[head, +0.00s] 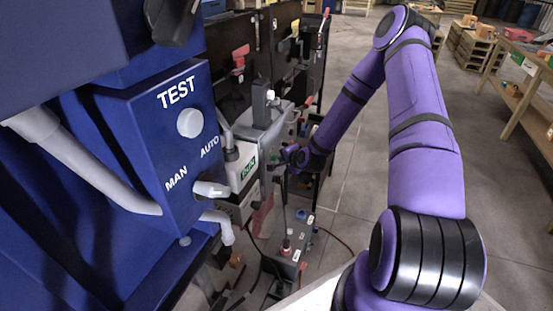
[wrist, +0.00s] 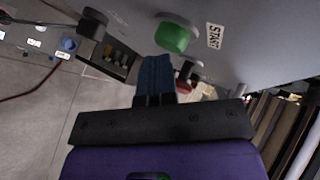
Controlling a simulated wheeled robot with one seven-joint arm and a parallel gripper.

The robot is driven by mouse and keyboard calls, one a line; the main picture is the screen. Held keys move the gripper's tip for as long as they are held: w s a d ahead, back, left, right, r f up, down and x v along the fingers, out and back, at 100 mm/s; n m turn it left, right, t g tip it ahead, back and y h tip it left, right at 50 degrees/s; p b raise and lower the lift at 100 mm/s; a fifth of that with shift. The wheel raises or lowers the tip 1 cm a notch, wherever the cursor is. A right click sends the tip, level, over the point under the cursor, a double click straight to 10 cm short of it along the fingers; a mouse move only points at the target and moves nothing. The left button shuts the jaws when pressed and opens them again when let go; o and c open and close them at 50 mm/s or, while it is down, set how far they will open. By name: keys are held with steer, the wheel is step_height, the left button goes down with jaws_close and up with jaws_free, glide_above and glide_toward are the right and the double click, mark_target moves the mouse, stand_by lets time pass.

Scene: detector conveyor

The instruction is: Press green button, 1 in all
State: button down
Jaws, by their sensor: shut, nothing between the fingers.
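The green button (wrist: 173,38) sits on a grey panel face in the wrist view, beside a white START label (wrist: 213,36). My gripper (wrist: 157,66) is shut and empty. Its blue fingertips lie just below the button in the picture and point towards it. I cannot tell whether they touch it. In the head view my gripper (head: 284,160) is at the end of the purple arm, close to the grey machine in the middle. The green button cannot be made out surely in the head view.
A black knob (wrist: 93,22) stands out left of the button, and a smaller dark one (wrist: 188,70) lies close right of my fingers. A small control box (head: 290,258) with cables is lower down. A blue TEST panel (head: 165,140) fills the left.

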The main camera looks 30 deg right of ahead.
steer(key=shift+s+d, duration=0.35)
steer(key=shift+s, duration=0.15)
steer(key=shift+s+d, duration=0.1)
steer(key=s+d, duration=0.1)
steer(key=s, duration=0.1)
steer(key=s+d, duration=0.1)
steer(key=d, duration=0.1)
steer(key=shift+s, duration=0.35)
stand_by(0.7)
steer(key=s+a+r+n+g+h, duration=0.1)
steer(key=s+a+r+n+g, duration=0.2)
steer(key=r, duration=0.7)
steer(key=s+a+r+n, duration=0.2)
steer(key=a+r+n, duration=0.15)
steer(key=r, duration=0.65)
steer(key=s+a+r+n+g+h, duration=0.1)
steer(key=s+a+r+n+g, duration=0.2)
steer(key=r, duration=0.7)
steer(key=s+a+r+n, duration=0.2)
steer(key=s+r, duration=0.3)
steer(key=s, duration=0.3)
steer(key=s+a+r+n, duration=0.2)
steer(key=s+a+r, duration=0.1)
steer(key=s, duration=0.5)
steer(key=s+a+r+n+y, duration=0.1)
steer(key=s+a+r+n, duration=0.1)
steer(key=s+r, duration=0.4)
steer(key=s, duration=0.3)
steer(key=shift+a+r, duration=0.25)
steer(key=shift+r, duration=0.05)
